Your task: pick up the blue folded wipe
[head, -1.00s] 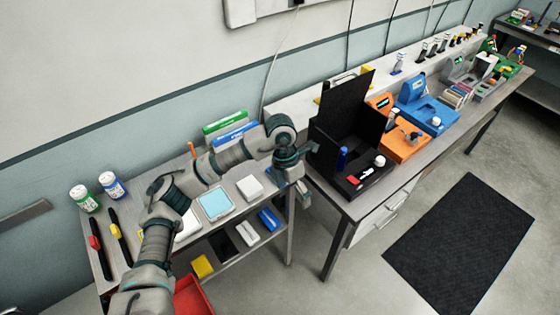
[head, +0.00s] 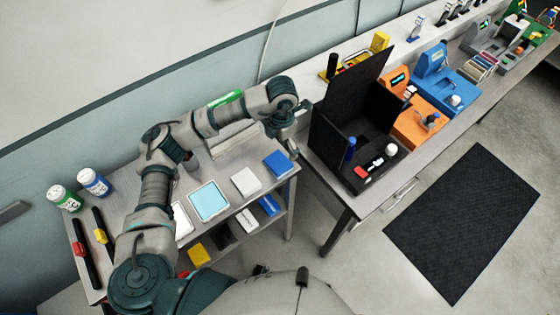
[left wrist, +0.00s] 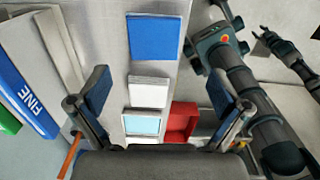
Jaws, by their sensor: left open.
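The blue folded wipe (head: 277,163) lies flat on the top of the grey cart, near its right end. It also shows in the left wrist view (left wrist: 155,38), beyond the fingertips and above the white pad. My left gripper (head: 289,124) hangs above and behind the wipe, apart from it. In the left wrist view my left gripper (left wrist: 155,92) has its two fingers wide apart with nothing between them. A dark claw-like end, seemingly my right gripper (left wrist: 267,42), shows small at the upper right of that view; its jaw state is unclear.
A white pad (head: 246,181) and a light-blue tray (head: 209,201) lie left of the wipe. Boxes (left wrist: 28,92) stand along the cart's back. Another blue item (head: 269,205) is on the lower shelf. A bench with a black box (head: 345,130) stands to the right, across a gap.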

